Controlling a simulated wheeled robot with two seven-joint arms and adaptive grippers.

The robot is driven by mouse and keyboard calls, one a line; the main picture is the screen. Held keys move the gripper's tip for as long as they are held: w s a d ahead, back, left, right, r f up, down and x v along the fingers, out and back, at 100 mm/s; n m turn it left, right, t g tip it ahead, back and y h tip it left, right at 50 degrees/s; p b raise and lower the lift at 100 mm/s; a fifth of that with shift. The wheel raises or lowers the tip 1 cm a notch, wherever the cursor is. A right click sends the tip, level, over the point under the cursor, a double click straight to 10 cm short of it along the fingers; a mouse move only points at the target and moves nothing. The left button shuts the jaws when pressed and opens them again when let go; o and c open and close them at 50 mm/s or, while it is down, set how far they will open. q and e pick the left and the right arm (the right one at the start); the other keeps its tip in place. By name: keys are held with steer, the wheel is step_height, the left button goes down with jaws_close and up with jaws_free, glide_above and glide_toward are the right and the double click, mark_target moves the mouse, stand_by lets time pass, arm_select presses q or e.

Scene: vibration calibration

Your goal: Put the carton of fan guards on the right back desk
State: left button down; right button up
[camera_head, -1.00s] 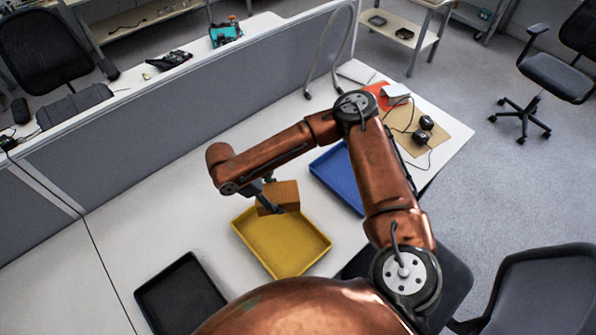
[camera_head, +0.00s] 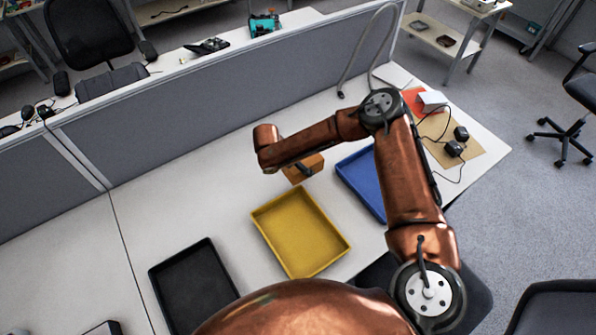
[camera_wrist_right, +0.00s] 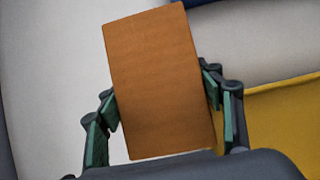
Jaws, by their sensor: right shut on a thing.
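The brown carton (camera_head: 306,167) is in my right gripper (camera_head: 299,171), over the white desk between the far end of the yellow tray and the blue tray. Part of the carton is hidden behind my arm. In the right wrist view the carton (camera_wrist_right: 160,75) fills the space between the two fingers of my right gripper (camera_wrist_right: 161,100). The gripper is shut on it, and the carton looks slightly tilted there. Behind the grey partition is a white back desk (camera_head: 168,76). My left gripper is not in view.
A yellow tray (camera_head: 299,232), a blue tray (camera_head: 362,178) and a black tray (camera_head: 194,288) are on the near desk (camera_head: 185,205). The grey partition (camera_head: 215,100) stands along its far side. The back desk holds a teal device (camera_head: 264,24) and a dark device (camera_head: 207,46).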

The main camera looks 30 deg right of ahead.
steer(key=shift+w+d+f+b, duration=0.15)
steer(key=shift+w+d+f, duration=0.15)
steer(key=shift+w+f, duration=0.25)
steer(key=shift+w+d+f+b, duration=0.15)
steer(key=shift+w+d+f, duration=0.15)
steer(key=shift+f, duration=0.3)
step_height(320, 180, down, 3)
steer(key=shift+w+f+b, duration=0.15)
steer(key=shift+f+b, duration=0.05)
steer(key=shift+b, duration=0.3)
steer(key=shift+r, duration=0.1)
steer(key=o, duration=1.6)
steer(key=shift+c, duration=0.2)
